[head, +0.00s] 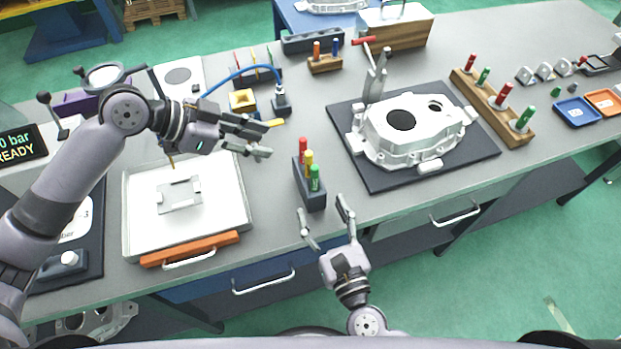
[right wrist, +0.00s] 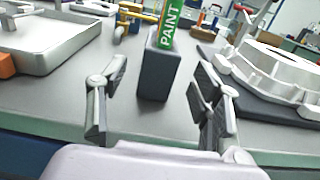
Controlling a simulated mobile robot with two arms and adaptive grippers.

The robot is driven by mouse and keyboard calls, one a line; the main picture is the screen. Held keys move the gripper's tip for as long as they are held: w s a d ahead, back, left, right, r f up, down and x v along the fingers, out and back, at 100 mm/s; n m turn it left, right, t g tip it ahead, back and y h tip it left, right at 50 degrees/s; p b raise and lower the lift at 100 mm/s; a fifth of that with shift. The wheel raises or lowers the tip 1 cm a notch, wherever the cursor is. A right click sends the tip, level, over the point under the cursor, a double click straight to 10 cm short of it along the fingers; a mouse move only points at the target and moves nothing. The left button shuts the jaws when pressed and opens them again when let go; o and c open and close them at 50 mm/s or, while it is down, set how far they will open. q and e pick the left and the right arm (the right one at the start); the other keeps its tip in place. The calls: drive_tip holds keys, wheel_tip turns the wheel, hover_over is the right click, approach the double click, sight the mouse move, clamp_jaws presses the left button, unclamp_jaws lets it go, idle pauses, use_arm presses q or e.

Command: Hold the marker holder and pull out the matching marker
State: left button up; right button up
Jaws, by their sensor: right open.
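The marker holder (head: 312,192) is a dark grey upright block near the front edge of the bench. A red marker (head: 303,147), a yellow marker (head: 309,160) and a green marker (head: 315,178) stand in it. In the right wrist view the holder (right wrist: 155,75) shows ahead between my fingers, and the green marker (right wrist: 169,28) reads "PAINT". My right gripper (head: 321,206) is open and empty just in front of the holder. My left gripper (head: 272,139) is open, left of and behind the holder, above the bench.
A metal tray (head: 135,225) with an orange handle lies to the left. A casting (head: 415,130) on a dark mat (head: 380,182) stands right of the holder. Bare bench surrounds the holder.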

sight(309, 178)
drive_tip(key=x, duration=0.9)
drive_tip(key=shift+w, duration=0.2)
